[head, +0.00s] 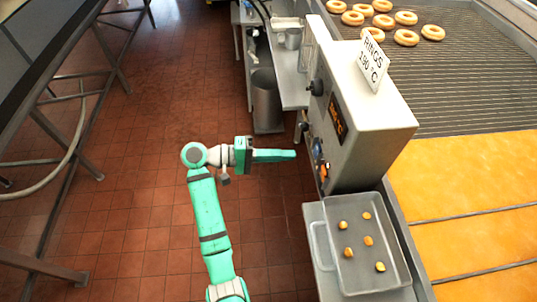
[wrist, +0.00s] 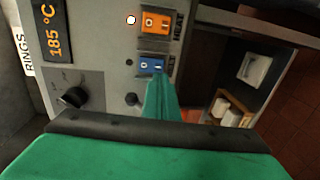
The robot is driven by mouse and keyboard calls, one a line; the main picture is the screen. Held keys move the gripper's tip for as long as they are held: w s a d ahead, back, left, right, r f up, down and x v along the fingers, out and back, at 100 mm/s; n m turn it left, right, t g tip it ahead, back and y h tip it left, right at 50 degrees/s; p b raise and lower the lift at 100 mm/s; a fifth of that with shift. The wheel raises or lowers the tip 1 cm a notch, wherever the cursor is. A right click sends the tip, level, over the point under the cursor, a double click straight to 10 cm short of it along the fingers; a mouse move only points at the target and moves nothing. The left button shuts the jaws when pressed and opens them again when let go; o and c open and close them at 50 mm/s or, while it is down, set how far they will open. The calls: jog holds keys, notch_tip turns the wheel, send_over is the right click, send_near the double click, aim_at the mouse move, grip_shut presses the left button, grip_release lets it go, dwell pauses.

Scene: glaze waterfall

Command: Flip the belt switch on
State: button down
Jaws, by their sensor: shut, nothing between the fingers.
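The belt switch (wrist: 151,62) is a blue rocker on the grey control panel. Its label is partly covered, with "LT" showing. In the head view the blue switch (head: 317,148) is on the panel's left-facing side. My gripper (head: 294,154) is shut and empty, its fingertips just left of the panel. In the wrist view the shut fingertips (wrist: 160,80) overlap the lower right part of the blue rocker. I cannot tell whether they touch it or which side is pressed in.
An orange "HEAT" rocker (wrist: 155,22) sits beside the blue one, with a black knob (wrist: 72,97) and a display (wrist: 53,38) nearby. A tray (head: 333,232) with small golden pieces stands below the control box (head: 375,125). The tiled floor (head: 150,130) to the left is clear.

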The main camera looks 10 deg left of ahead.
aim_at(317, 151)
jog(key=shift+x, duration=2.95)
jog(key=shift+s, duration=0.15)
